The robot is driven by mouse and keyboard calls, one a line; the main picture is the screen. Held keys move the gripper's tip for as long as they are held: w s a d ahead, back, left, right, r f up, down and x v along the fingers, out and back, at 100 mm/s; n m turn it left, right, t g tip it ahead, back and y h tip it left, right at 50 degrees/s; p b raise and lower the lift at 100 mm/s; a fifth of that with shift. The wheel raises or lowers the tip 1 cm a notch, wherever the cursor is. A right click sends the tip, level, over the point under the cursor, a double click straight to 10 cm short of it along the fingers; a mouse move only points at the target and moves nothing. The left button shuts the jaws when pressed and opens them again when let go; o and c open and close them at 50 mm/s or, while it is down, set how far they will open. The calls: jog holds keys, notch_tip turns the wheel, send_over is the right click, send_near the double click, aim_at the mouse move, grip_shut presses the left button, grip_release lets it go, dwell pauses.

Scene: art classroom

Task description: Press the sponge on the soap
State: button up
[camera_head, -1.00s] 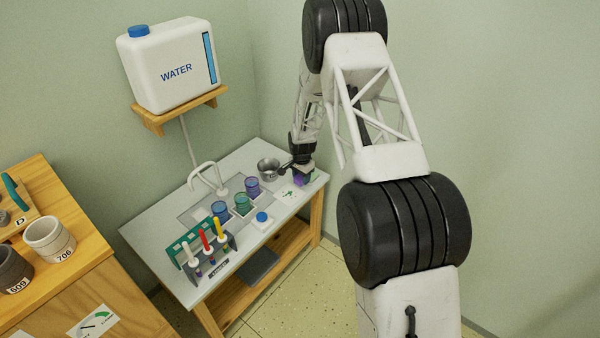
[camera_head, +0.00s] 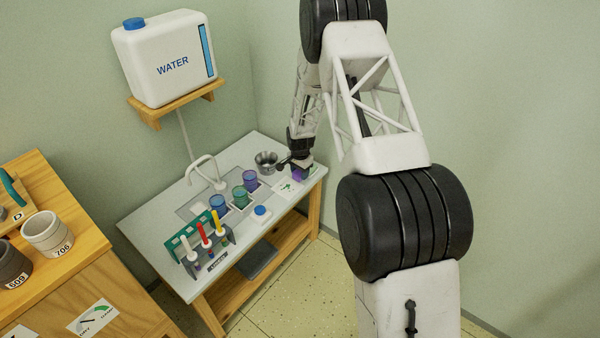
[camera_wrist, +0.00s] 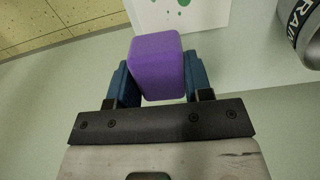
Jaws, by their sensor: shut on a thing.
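My gripper (camera_wrist: 160,88) is shut on a purple block-shaped sponge (camera_wrist: 157,65), with a blue finger on each side of it. In the head view the sponge (camera_head: 299,174) shows below my gripper, low over the far right end of the grey table (camera_head: 228,268). I cannot tell whether it touches anything below. A small white piece with a round blue top (camera_head: 260,211) sits near the table's front edge; I cannot tell for sure whether it is the soap.
A white card with green marks (camera_head: 287,187) lies beside the sponge. A metal cup (camera_head: 265,161) stands just left of my gripper. Several coloured cups, a faucet (camera_head: 205,170) and a rack of brushes (camera_head: 205,243) are further left. The wall is close behind.

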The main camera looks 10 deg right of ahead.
jog(key=w+d+r, duration=0.5)
jog(key=w, duration=0.3)
jog(key=shift+r, duration=0.25)
jog(key=shift+f, duration=0.15)
jog(key=shift+f, duration=2.8)
jog(key=shift+f, duration=0.7)
dwell(1.1)
jog(key=shift+r, duration=0.1)
notch_tip(320, 180, up, 7)
dwell(1.2)
dwell(0.6)
